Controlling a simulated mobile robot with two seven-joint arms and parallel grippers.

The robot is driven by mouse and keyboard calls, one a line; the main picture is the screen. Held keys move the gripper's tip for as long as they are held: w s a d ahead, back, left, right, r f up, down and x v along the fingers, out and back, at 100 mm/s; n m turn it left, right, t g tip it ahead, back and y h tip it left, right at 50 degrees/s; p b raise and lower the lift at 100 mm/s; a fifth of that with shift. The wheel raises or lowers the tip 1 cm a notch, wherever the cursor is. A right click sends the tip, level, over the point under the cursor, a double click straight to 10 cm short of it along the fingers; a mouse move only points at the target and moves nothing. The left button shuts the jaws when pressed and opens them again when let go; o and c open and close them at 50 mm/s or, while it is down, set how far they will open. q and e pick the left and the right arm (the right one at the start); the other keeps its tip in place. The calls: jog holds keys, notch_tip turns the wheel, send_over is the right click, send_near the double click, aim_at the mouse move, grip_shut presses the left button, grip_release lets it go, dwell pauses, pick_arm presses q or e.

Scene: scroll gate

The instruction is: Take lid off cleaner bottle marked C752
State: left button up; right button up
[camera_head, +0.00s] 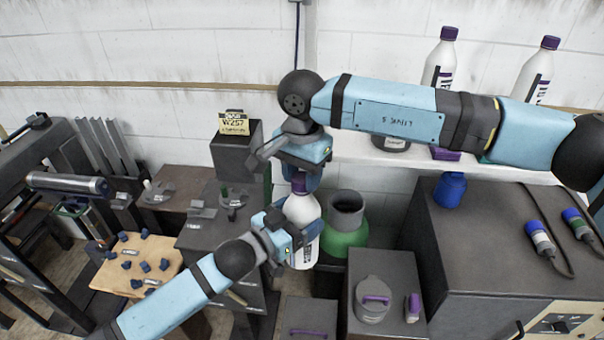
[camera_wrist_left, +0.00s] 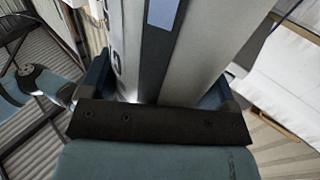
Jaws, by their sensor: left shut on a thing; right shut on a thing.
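A white cleaner bottle (camera_head: 302,208) with a purple lid (camera_head: 299,184) is held upright near the middle of the head view. My left gripper (camera_head: 289,236) is shut on the bottle's body from the lower left. The bottle's body (camera_wrist_left: 205,45) fills the middle of the left wrist view between the jaws, with part of a dark-lettered label. My right gripper (camera_head: 301,166) is above the bottle and shut on the purple lid, which it partly hides. The lid looks in line with the bottle's neck; I cannot tell whether they are apart. The bottle's mark cannot be read.
Two similar white bottles with purple lids (camera_head: 439,62) (camera_head: 536,75) stand on the white shelf (camera_head: 355,150) behind my right arm. A green container (camera_head: 344,232) with a dark neck stands just right of the bottle. A dark box with a W257 sign (camera_head: 233,122) stands at left.

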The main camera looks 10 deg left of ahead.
jog(key=shift+w+r, duration=0.2)
jog(key=shift+r, duration=0.1)
jog(key=shift+r, duration=0.95)
jog(key=shift+s, duration=0.1)
